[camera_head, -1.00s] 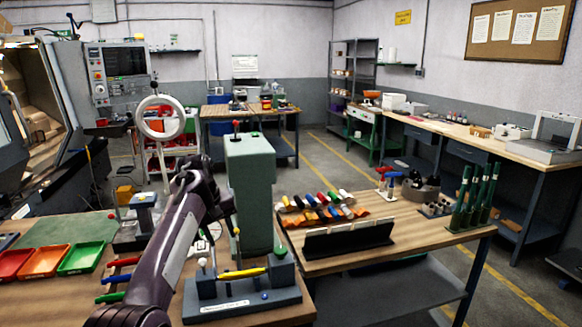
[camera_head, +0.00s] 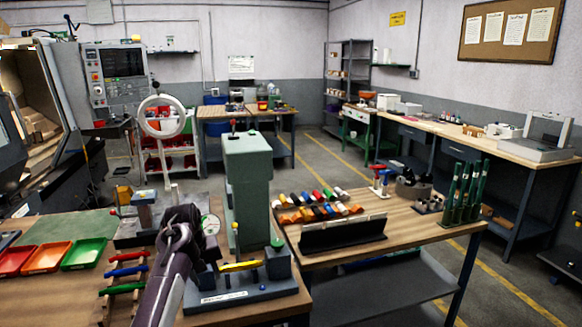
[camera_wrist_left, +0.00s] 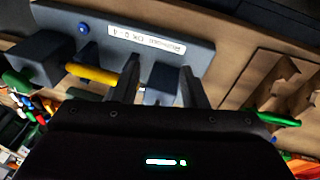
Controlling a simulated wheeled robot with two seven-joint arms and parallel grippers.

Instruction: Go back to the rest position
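My left arm comes in from the bottom of the head view. Its gripper (camera_head: 186,232) is at the left end of the grey measuring fixture (camera_head: 232,296) and hides part of it. In the left wrist view the two dark fingers of my left gripper (camera_wrist_left: 158,84) stand apart with nothing held between them. A grey block of the fixture (camera_wrist_left: 200,50) shows behind the fingers. A yellow rod-like piece (camera_head: 242,266) lies across the fixture; it also shows in the wrist view (camera_wrist_left: 92,74). My right gripper is not in view.
A tall green press (camera_head: 247,185) stands behind the fixture. Red, orange and green trays (camera_head: 48,256) lie at left, beside a rack of coloured handles (camera_head: 122,283). A second table (camera_head: 400,235) at right holds coloured rolls and a black stand. The aisle floor beyond is clear.

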